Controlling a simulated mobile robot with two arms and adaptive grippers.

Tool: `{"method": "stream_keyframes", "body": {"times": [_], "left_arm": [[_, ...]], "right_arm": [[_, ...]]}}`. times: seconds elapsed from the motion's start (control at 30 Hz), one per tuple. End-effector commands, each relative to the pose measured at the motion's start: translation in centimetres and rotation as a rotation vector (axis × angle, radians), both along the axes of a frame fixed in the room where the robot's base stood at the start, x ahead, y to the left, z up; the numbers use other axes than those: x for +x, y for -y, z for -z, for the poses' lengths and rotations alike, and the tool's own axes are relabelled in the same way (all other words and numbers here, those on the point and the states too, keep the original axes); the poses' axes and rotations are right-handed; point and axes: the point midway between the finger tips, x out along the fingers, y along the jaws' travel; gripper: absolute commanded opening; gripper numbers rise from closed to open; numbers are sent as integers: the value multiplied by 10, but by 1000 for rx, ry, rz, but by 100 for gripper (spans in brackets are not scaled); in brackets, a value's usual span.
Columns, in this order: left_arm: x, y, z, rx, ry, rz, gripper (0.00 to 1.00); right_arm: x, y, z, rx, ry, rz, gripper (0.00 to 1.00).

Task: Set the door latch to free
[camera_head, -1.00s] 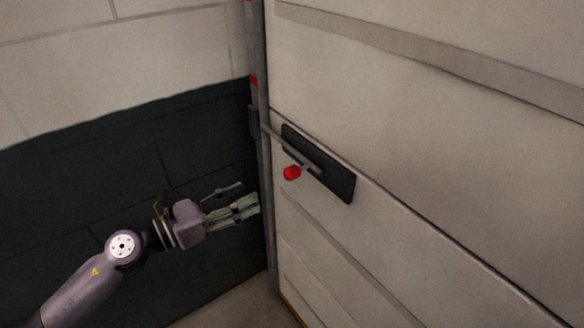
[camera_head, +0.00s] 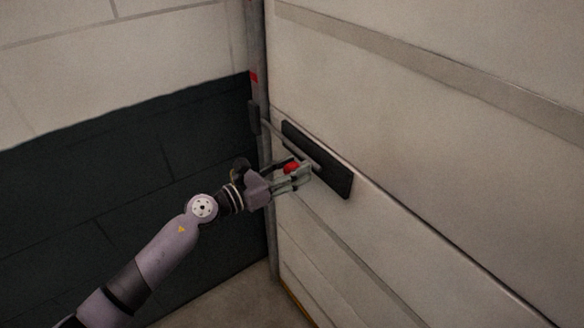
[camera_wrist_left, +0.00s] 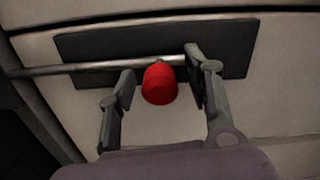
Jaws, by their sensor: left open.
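The door latch is a grey metal bar (camera_wrist_left: 100,67) across a dark backing plate (camera_head: 336,178) on the pale door. Its red knob (camera_head: 291,168) shows between the fingers of my left gripper (camera_head: 300,175). In the left wrist view, the red knob (camera_wrist_left: 159,84) sits between the two open fingers (camera_wrist_left: 163,92), with a gap on each side. The dark plate (camera_wrist_left: 233,50) lies behind it. The bar's left end reaches toward the door frame. My right gripper is not in view.
The pale door (camera_head: 420,130) fills the right side. A grey door frame post (camera_head: 264,200) with red marks stands at its left edge. A dark green and white block wall (camera_head: 110,160) is on the left. The floor (camera_head: 240,300) is clear at the bottom.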

Motion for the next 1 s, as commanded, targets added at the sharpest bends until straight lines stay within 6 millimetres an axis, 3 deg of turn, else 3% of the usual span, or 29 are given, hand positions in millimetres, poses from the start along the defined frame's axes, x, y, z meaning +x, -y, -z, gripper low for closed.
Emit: {"method": "stream_keyframes", "body": {"times": [0.07,0.77,1.0], "left_arm": [[0,0,0,0,0,0,46],[0,-1,0,-1,-1,0,0],[0,-1,0,0,-1,-1,0]], "right_arm": [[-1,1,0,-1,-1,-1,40],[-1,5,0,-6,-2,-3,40],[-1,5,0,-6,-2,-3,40]]}}
